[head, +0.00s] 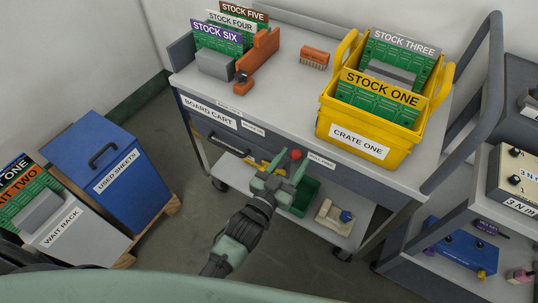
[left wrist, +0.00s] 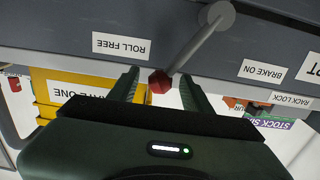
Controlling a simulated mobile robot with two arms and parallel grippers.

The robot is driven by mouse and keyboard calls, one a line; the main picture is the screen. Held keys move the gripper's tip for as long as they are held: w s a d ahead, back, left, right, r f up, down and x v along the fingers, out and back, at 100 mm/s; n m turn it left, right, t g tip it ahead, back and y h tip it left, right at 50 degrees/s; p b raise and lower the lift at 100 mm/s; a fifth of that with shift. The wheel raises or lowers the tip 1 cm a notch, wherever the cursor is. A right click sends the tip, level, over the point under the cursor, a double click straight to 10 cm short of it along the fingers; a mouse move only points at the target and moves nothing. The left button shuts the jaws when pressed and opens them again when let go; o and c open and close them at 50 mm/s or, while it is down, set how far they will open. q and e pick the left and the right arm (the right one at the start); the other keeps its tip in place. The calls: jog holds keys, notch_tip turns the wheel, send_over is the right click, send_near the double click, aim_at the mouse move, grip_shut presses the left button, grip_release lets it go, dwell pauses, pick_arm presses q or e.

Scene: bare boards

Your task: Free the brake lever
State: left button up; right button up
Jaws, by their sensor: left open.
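The brake lever's red knob (head: 295,155) stands out at the front of the board cart (head: 190,80). In the left wrist view the lever is a grey rod (left wrist: 196,42) ending in the red knob (left wrist: 159,82). The knob lies between the ROLL FREE label (left wrist: 121,45) and the BRAKE ON label (left wrist: 262,70), nearer ROLL FREE. My left gripper (head: 285,168) is open at the cart front. Its fingers (left wrist: 160,88) lie on either side of the knob in the wrist view; I cannot tell whether they touch it. My right gripper is not in view.
A yellow crate (head: 370,148) stands on the cart top. The blue used sheets bin (head: 120,165) and the wait rack (head: 75,240) stand at left. A shelf unit (head: 480,180) is at right. The cart's lower shelf holds a green bin (head: 303,196).

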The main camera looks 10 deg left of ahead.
pick_arm(q)
jog(key=p+v, duration=0.3)
jog(key=v, duration=0.5)
jog(key=shift+a, duration=0.1)
jog(key=v, duration=0.8)
jog(key=s+a+f+g+y, duration=0.1)
jog(key=s+a+f+g, duration=0.15)
jog(key=f, duration=0.65)
jog(key=s+a+f+g+y, duration=0.1)
jog(key=s+a+f+g, duration=0.15)
jog(key=f, duration=0.75)
jog(key=s+a+f+g+y, duration=0.1)
jog(key=s+f+g, duration=0.2)
jog(key=f, duration=0.6)
jog(key=s+a+f+g+y, duration=0.1)
jog(key=s+a+f+g, duration=0.3)
jog(key=s+f, duration=0.3)
jog(key=s+a+f+n+g+y, duration=0.1)
jog(key=s+a+f+g, duration=0.3)
jog(key=s+f, duration=0.4)
jog(key=s+y, duration=0.1)
jog(key=s, duration=0.4)
jog(key=shift+a+n+b, duration=0.3)
